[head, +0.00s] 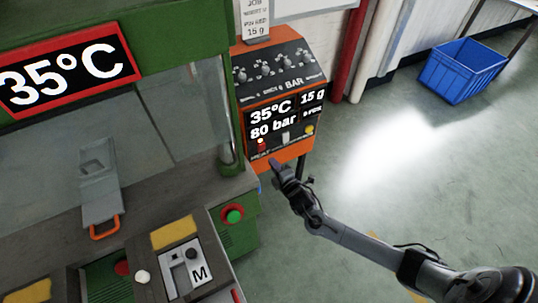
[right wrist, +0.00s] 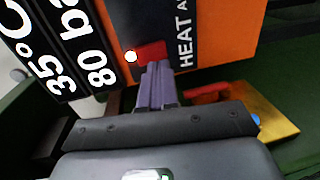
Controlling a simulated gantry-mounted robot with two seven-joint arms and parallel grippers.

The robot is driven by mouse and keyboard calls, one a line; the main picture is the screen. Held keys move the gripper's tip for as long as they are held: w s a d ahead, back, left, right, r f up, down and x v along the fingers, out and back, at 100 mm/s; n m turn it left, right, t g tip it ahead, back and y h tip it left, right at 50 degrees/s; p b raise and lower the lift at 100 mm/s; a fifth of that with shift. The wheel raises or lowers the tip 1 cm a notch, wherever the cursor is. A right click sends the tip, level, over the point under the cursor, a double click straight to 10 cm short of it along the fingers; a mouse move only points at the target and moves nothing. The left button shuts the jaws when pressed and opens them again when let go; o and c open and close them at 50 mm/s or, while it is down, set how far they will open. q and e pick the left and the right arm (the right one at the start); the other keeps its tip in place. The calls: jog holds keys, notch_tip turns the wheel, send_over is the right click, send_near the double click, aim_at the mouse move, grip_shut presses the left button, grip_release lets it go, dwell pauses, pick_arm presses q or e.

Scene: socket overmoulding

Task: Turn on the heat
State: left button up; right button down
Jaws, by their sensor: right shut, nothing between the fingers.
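The orange control panel (head: 290,150) shows 35°C, 80 bar and 15 g on its black display (head: 285,112). A small red switch (head: 262,147) sits at the panel's lower left. In the right wrist view the red switch (right wrist: 152,52) has a bright white dot at one end and stands beside the word HEAT (right wrist: 184,42). My right gripper (head: 275,164) is shut and empty just below the switch. In the right wrist view its fingertips (right wrist: 156,68) overlap the switch's edge; I cannot tell whether they touch it. My left gripper is not in view.
A green machine (head: 170,110) with a large 35°C display (head: 68,70) stands left of the panel. A green button (head: 234,216) and a lever plate marked M (head: 197,272) are at its front. A blue crate (head: 462,70) stands on the open floor at right.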

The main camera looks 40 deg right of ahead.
jog(key=p+v, duration=0.1)
jog(key=v, duration=0.4)
dwell(0.4)
